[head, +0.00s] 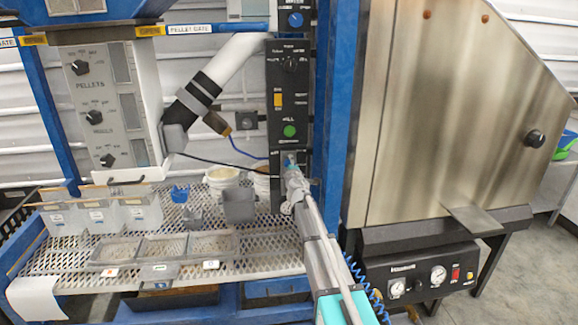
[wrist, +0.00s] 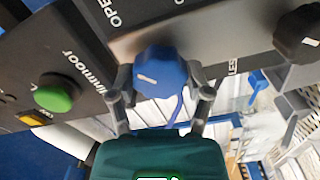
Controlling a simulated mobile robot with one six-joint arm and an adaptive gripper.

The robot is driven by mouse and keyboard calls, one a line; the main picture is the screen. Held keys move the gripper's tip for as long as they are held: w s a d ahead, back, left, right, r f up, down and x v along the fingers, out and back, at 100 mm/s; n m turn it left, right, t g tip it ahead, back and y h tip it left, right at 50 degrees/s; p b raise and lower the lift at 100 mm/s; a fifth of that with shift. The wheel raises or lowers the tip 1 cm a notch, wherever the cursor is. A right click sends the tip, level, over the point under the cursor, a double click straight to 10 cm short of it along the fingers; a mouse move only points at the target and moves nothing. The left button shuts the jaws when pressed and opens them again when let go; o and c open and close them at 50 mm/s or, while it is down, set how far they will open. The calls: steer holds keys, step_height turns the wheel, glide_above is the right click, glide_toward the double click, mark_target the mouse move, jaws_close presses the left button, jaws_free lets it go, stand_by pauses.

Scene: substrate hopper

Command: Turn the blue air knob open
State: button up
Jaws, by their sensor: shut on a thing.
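The blue air knob (wrist: 158,72) sits on a dark panel and carries a short white pointer mark. The lettering "OPE", cut off by the picture edge, is on the panel near it. My gripper (wrist: 161,90) has one finger on each side of the knob and is shut on it. In the head view my gripper (head: 291,168) reaches the lower part of the black control column (head: 287,110), below the green button. There the arm and gripper mostly hide the held knob.
A green button (wrist: 56,96) and a black knob (wrist: 298,35) flank the held knob. Another blue knob (head: 295,19) is higher on the column. A blue post (head: 336,120) and steel cabinet (head: 440,130) stand right; a mesh shelf (head: 262,250) with bins lies left.

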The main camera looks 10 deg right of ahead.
steer(key=shift+w+n, duration=0.1)
steer(key=shift+n, duration=0.5)
steer(key=o, duration=1.1)
steer(key=shift+o, duration=0.2)
